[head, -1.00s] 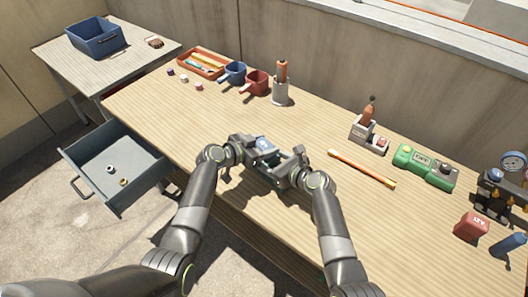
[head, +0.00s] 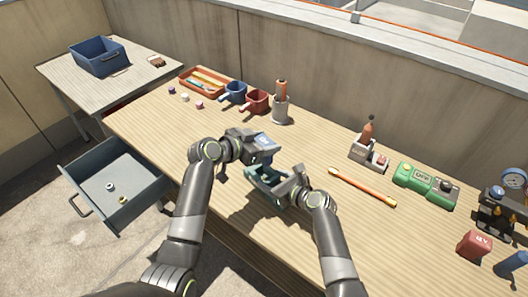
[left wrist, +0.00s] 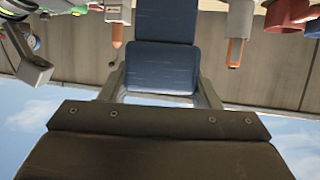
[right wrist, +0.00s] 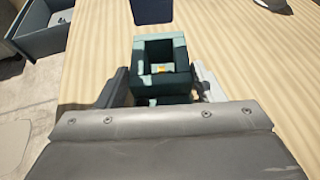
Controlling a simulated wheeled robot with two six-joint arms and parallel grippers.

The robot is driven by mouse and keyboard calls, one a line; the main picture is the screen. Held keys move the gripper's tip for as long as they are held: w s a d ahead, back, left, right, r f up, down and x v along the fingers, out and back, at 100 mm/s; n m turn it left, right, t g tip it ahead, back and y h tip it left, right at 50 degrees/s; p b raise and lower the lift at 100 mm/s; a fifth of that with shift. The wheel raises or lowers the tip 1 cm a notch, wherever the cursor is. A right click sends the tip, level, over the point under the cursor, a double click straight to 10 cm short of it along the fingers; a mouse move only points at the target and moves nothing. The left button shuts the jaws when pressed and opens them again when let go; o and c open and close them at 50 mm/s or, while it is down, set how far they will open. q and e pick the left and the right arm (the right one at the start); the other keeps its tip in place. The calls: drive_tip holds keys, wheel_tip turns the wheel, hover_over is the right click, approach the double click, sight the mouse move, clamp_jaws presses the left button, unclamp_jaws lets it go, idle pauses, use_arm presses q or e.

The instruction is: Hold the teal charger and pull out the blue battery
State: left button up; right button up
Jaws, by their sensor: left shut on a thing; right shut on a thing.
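The blue battery (head: 264,141) is between the fingers of my left gripper (head: 262,149), which is shut on it. It fills the middle of the left wrist view (left wrist: 162,68). The teal charger (head: 266,188) is held in my right gripper (head: 280,184), which is shut on it, just below and to the right of the battery in the head view. In the right wrist view the charger (right wrist: 160,88) shows an open socket with a small yellowish spot inside. The battery's blue end (right wrist: 152,10) shows beyond it, with a gap between them.
An orange-yellow rod (head: 362,187) and a green case (head: 426,185) lie to the right. A red block (head: 474,245) stands at the lower right. Blue (head: 234,92) and red (head: 256,101) cups stand behind. An open drawer (head: 112,184) sticks out at the left.

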use_arm(q)
drive_tip(key=shift+r, duration=0.4)
use_arm(e)
drive_tip(key=o, duration=1.4)
drive_tip(key=shift+o, duration=0.4)
drive_tip(key=shift+o, duration=1)
use_arm(q)
wheel_tip(320, 180, up, 7)
drive_tip(key=p, duration=0.6)
drive_tip(key=shift+f+p, duration=0.15)
drive_tip(key=shift+p, duration=0.25)
use_arm(e)
drive_tip(key=v, duration=0.8)
drive_tip(key=shift+r, duration=0.15)
use_arm(q)
drive_tip(key=shift+r, duration=0.25)
use_arm(e)
drive_tip(key=shift+s+d, duration=0.35)
